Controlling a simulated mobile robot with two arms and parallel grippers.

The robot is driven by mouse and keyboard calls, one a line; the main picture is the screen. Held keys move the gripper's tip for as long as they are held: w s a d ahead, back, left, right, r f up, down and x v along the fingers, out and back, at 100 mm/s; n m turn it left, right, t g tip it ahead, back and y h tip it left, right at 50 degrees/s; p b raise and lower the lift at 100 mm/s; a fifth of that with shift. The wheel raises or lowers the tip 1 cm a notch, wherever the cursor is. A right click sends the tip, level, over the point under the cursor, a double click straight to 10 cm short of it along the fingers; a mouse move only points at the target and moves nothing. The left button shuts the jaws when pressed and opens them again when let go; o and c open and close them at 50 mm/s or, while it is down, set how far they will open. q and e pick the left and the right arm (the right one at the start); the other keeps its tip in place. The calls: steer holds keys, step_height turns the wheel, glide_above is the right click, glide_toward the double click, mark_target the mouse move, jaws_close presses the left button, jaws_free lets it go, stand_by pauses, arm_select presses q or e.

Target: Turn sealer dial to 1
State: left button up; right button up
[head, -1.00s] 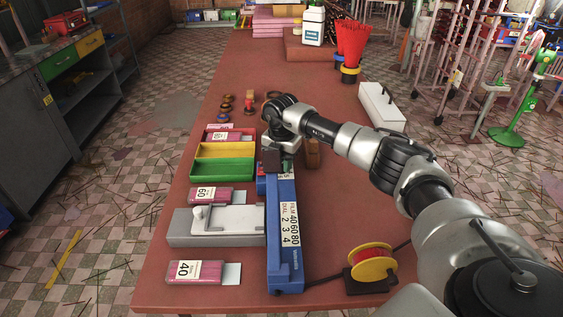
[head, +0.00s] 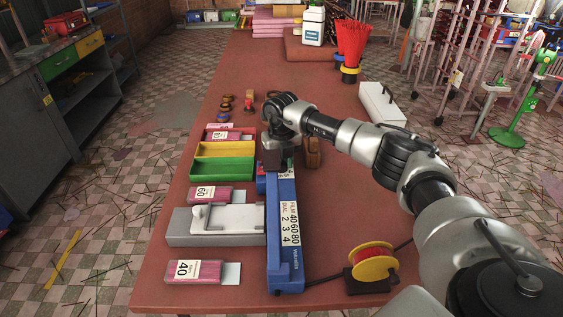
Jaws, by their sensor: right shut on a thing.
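The blue heat sealer (head: 284,262) lies lengthwise on the table, with a white label reading FILM 40 60 80 over DIAL 2 3 4. My right gripper (head: 276,169) points down at the sealer's far end and is shut on the dial there. The dial itself is hidden under the gripper, so its setting cannot be read. My left gripper is not in view.
Left of the sealer are a grey jig (head: 188,227), a pink pack marked 60 (head: 210,193), a pink pack marked 40 (head: 197,271) and a red, yellow and green tray (head: 222,168). A yellow spool (head: 373,268) stands right. The right-hand tabletop is mostly bare.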

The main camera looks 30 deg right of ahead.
mark_target(282, 163)
steer(key=shift+r+n, duration=0.1)
steer(key=shift+n, duration=0.4)
steer(key=o, duration=0.9)
step_height(282, 163, up, 11)
steer(key=shift+f+b, duration=0.15)
steer(key=shift+b, duration=0.45)
